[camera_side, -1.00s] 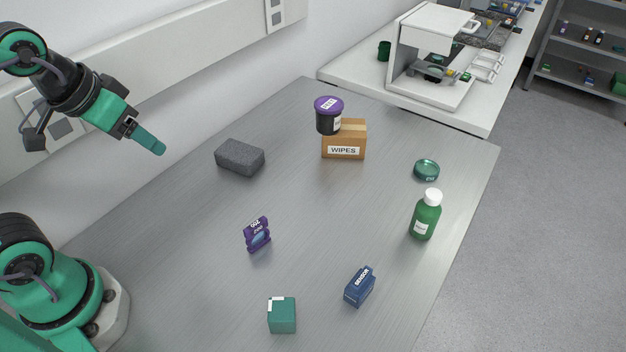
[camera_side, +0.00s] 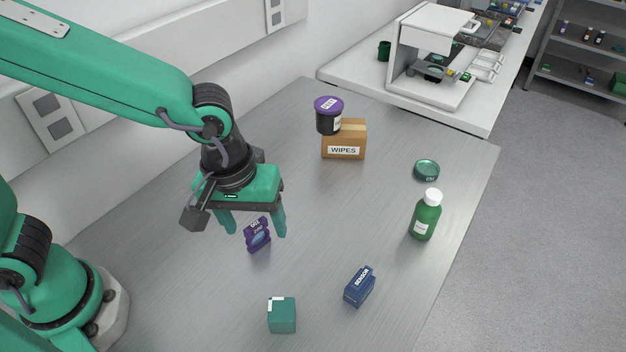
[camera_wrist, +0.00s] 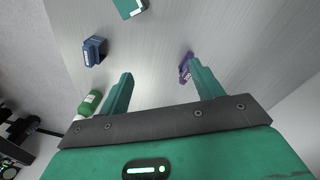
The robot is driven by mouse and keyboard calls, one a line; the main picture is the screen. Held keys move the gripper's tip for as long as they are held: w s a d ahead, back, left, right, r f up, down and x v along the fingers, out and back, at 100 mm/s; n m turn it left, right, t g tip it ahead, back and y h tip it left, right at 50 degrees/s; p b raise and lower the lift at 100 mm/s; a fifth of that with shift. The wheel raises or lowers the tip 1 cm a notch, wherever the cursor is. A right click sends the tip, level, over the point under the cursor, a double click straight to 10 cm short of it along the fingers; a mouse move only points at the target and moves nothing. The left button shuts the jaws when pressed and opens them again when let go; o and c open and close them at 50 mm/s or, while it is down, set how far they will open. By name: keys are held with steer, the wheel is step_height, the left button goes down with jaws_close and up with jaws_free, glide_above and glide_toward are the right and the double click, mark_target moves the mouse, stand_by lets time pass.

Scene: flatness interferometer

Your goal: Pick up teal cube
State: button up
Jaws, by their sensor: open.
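The teal cube (camera_side: 282,316) sits on the grey table near the front edge of the side view, with a white label on its top. It also shows at the top of the wrist view (camera_wrist: 130,7), partly cut off by the frame edge. My gripper (camera_side: 253,230) is open and empty, pointing down above the table, behind the cube and apart from it. In the wrist view its two fingers (camera_wrist: 158,82) are spread with nothing between them.
A purple packet (camera_side: 257,236) is near my fingers. A blue sensor box (camera_side: 359,287) stands right of the cube. A green bottle (camera_side: 425,216), a green lid (camera_side: 426,170), a wipes box (camera_side: 344,140) and a purple-lidded black jar (camera_side: 328,116) are farther off. The table's middle is clear.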

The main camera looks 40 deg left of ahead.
steer(key=n+g+y, duration=0.1)
steer(key=n, duration=0.1)
glide_above(282, 309)
step_height(282, 309, down, 7)
steer(key=shift+d+r, duration=0.1)
steer(key=shift+r, duration=0.05)
steer(key=shift+f, duration=1.3)
steer(key=shift+f, duration=2.55)
steer(key=shift+c, duration=0.3)
steer(key=c, duration=1.2)
steer(key=shift+o, duration=0.2)
steer(key=shift+r, duration=0.1)
